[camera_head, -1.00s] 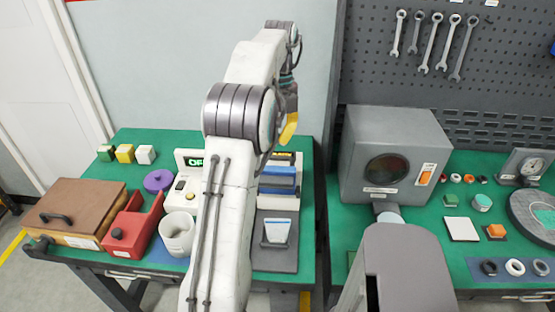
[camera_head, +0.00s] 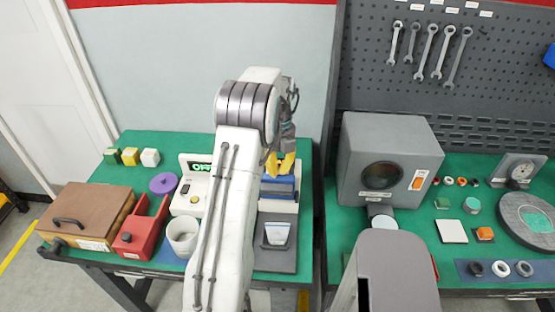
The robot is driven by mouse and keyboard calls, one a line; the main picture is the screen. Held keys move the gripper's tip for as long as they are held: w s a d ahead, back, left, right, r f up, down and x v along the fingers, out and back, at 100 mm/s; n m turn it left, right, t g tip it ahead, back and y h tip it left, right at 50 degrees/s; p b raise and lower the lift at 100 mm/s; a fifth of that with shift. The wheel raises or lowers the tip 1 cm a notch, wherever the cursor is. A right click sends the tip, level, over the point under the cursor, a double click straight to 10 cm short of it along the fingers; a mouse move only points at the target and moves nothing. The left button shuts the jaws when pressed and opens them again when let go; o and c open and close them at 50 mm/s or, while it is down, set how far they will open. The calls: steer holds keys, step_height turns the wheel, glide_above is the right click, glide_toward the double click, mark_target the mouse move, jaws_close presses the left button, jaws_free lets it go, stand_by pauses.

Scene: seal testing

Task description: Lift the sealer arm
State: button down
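The sealer appears to be the machine with a blue bar (camera_head: 279,187) and a white body, standing right of my arm on the green table. It is partly hidden behind my arm, and I cannot tell clearly whether its arm is raised or lowered. My gripper (camera_head: 279,164) has yellow fingers and hangs over the back of the blue bar, pointing down. It is small and partly covered by my arm link, so its opening and any contact with the bar are unclear.
A grey plate with a pouch (camera_head: 276,233) lies in front of the sealer. A grey chamber (camera_head: 388,165) stands on the right table.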

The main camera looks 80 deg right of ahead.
steer(key=shift+d+f+p, duration=0.2)
steer(key=shift+d+p, duration=0.35)
steer(key=shift+p, duration=0.3)
steer(key=shift+f+b, duration=0.1)
steer(key=shift+b, duration=0.2)
steer(key=shift+w+d+b, duration=0.1)
steer(key=shift+d+b, duration=0.05)
steer(key=shift+b, duration=0.2)
steer(key=shift+d, duration=1.15)
steer(key=shift+a, duration=0.3)
